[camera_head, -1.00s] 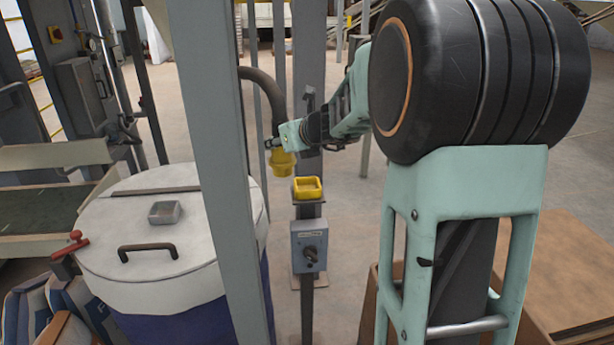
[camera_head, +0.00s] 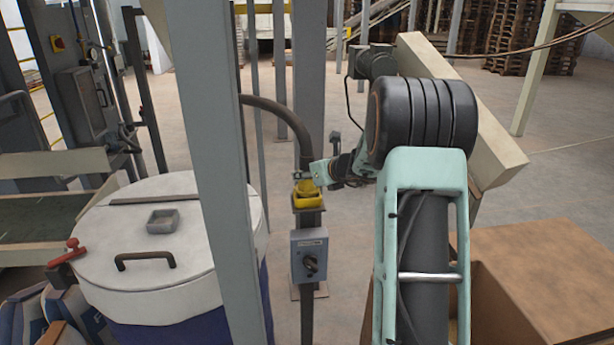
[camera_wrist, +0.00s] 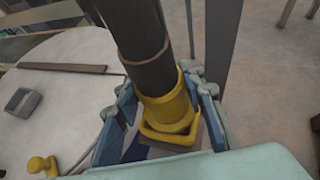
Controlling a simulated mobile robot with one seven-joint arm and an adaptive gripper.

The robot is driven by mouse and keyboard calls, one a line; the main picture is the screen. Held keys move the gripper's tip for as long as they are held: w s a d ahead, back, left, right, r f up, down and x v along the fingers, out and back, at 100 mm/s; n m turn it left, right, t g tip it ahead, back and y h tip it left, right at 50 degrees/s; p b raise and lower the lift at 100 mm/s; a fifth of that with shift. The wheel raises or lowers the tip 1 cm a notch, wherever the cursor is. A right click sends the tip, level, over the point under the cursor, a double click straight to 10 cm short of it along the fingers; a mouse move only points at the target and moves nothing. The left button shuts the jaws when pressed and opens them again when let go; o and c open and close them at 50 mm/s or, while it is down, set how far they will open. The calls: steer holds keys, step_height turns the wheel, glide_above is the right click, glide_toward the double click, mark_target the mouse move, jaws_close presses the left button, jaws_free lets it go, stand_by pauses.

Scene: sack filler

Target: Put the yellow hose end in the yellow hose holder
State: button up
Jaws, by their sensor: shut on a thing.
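The yellow hose end (camera_wrist: 168,112) is a ribbed yellow collar on a dark hose. In the wrist view my gripper (camera_wrist: 160,120) has its blue-padded fingers on either side of it, shut on it. The yellow hose holder (camera_head: 308,203) is a square yellow cup on top of a grey post. In the head view the yellow hose end (camera_head: 308,186) is at the holder's opening, with my gripper (camera_head: 312,178) just above the rim. In the wrist view the holder (camera_wrist: 172,137) shows around the hose end's lower part. How deep it sits is hidden.
A grey switch box (camera_head: 309,256) is on the post below the holder. A grey column (camera_head: 222,170) stands left of it. A white-lidded drum (camera_head: 150,240) with a small grey tray (camera_head: 163,221) is further left. A cardboard box (camera_head: 540,280) is at right.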

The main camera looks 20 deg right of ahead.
steer(key=shift+f, duration=0.1)
steer(key=o, duration=1.4)
steer(key=shift+c, duration=0.2)
steer(key=shift+r, duration=0.2)
steer(key=v, duration=1.2)
steer(key=shift+s+f, duration=0.1)
steer(key=shift+f, duration=0.05)
